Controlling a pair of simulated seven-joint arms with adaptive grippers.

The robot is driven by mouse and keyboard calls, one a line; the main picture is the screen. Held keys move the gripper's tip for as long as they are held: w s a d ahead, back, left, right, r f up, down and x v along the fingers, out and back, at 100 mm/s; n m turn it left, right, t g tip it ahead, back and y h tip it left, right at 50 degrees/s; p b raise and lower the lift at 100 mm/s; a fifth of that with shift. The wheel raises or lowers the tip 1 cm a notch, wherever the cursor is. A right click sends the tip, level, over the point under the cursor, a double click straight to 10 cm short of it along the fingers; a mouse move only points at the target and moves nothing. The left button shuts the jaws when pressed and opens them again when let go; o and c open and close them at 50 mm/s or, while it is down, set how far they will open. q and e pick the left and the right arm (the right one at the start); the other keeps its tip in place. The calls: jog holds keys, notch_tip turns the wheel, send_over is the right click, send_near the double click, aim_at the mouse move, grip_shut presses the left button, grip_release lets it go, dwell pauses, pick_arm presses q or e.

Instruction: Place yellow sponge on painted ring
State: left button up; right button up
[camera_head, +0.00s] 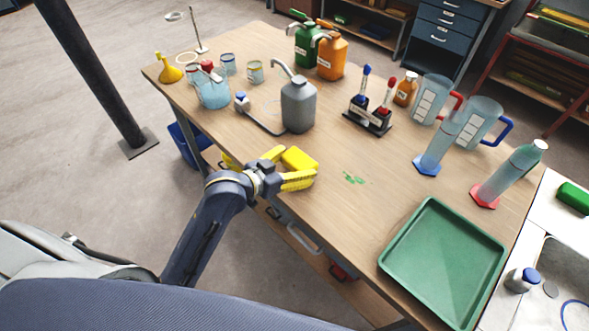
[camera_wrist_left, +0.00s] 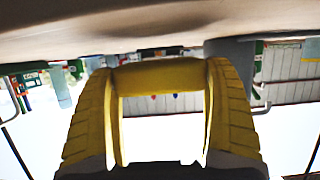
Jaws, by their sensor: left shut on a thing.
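The yellow sponge (camera_head: 300,159) is a small block between the yellow fingers of my left gripper (camera_head: 297,165), near the table's front left edge. In the left wrist view, my left gripper (camera_wrist_left: 160,85) is shut on the sponge (camera_wrist_left: 160,74), with a finger at each end. The sponge is close to the tabletop; I cannot tell whether it touches. My right gripper is not in view.
A grey can (camera_head: 298,106) stands behind the sponge. A bottle rack (camera_head: 368,117) and jugs (camera_head: 430,98) stand further right. A blue-tinted beaker (camera_head: 212,92) and yellow funnel (camera_head: 168,70) stand back left. A green tray (camera_head: 444,263) lies front right. Table around the green mark (camera_head: 353,178) is clear.

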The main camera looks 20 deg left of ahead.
pick_arm(q)
jog(key=shift+f, duration=1.15)
jog(key=shift+f, duration=0.15)
jog(key=o, duration=0.6)
jog(key=shift+o, duration=0.2)
